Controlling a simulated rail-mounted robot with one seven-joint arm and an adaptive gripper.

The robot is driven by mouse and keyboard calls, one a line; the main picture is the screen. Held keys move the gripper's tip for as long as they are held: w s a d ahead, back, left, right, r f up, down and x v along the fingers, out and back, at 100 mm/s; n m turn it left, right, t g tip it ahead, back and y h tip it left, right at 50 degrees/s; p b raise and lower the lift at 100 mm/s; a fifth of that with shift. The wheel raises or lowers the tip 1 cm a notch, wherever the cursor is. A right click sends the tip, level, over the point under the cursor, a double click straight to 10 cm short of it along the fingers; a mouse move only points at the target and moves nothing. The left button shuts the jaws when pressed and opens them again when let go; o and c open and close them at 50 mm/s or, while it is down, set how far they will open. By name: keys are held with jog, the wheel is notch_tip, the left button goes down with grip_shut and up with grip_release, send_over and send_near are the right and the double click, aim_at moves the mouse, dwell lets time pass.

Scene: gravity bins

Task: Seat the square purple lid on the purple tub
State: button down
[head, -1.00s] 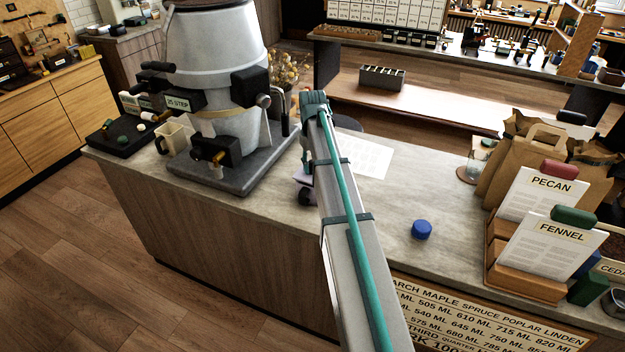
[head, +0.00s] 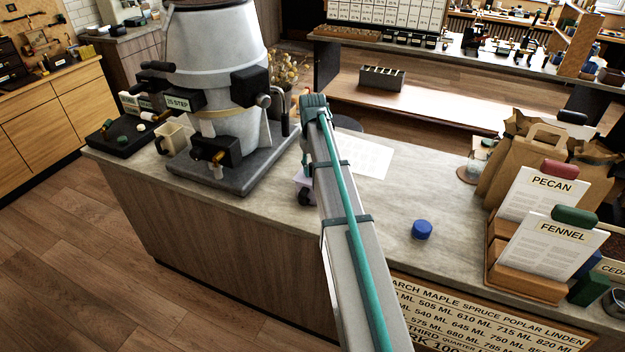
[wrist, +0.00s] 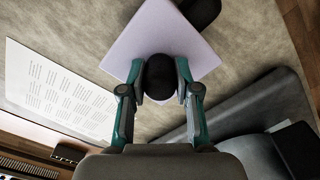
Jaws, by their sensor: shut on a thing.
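The square purple lid, pale lavender with a black knob, fills the upper middle of the wrist view (wrist: 140,42). My gripper (wrist: 160,88) is shut on its black knob, one finger on each side. The lid lies over the counter, turned at an angle in the picture. A dark rounded part sticks out from beneath its far right edge. I cannot make out the purple tub apart from the lid, nor whether the lid touches it. In the head view, a small pale purple patch (head: 302,180) with a dark part below it shows beside my arm, which hides the gripper.
A large grey machine (head: 215,60) on a grey base stands to the left. A white printed sheet (head: 370,160) lies just right of my arm. A blue cap (head: 422,229) sits farther right, with card stands (head: 525,275) and paper bags (head: 515,165) beyond. The counter between is clear.

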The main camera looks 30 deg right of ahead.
jog(key=shift+f, duration=0.1)
jog(key=c, duration=0.8)
grip_release()
jog(key=shift+o, duration=0.2)
notch_tip(320, 180, up, 12)
